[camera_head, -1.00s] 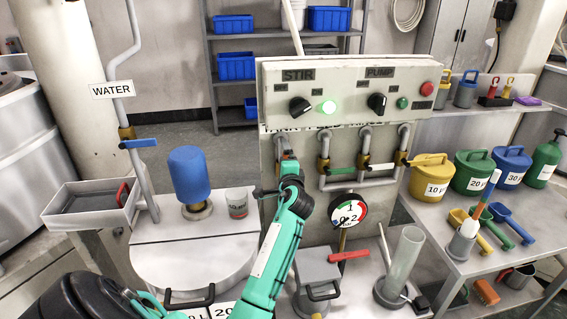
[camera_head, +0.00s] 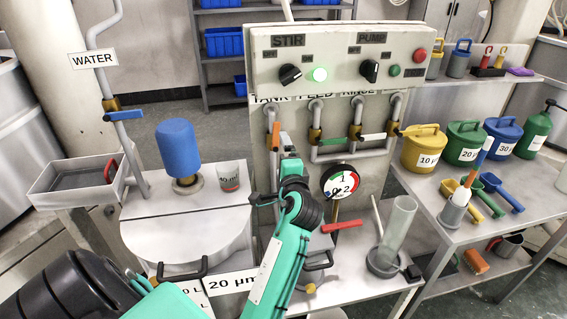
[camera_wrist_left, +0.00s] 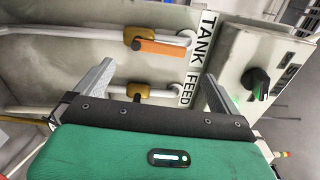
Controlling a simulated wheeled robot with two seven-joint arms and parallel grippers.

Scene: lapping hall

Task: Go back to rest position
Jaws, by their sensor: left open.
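My left arm rises from the bottom of the head view. Its gripper (camera_head: 284,150) is small there, in front of the control panel's pipes and partly hidden by my wrist. In the left wrist view the two grey fingers (camera_wrist_left: 155,88) are spread wide with nothing held between them. Beyond them are the panel's pipe, a brass valve with an orange handle (camera_wrist_left: 160,46) and the TANK FEED label (camera_wrist_left: 197,60). The orange handle also shows in the head view (camera_head: 276,136), just above the gripper. I cannot tell the exact gap. My right gripper is not in view.
The control panel (camera_head: 340,55) with a lit green button stands ahead. A glass cylinder (camera_head: 396,225) stands right of my arm. A shelf table (camera_head: 410,190) holds coloured containers.

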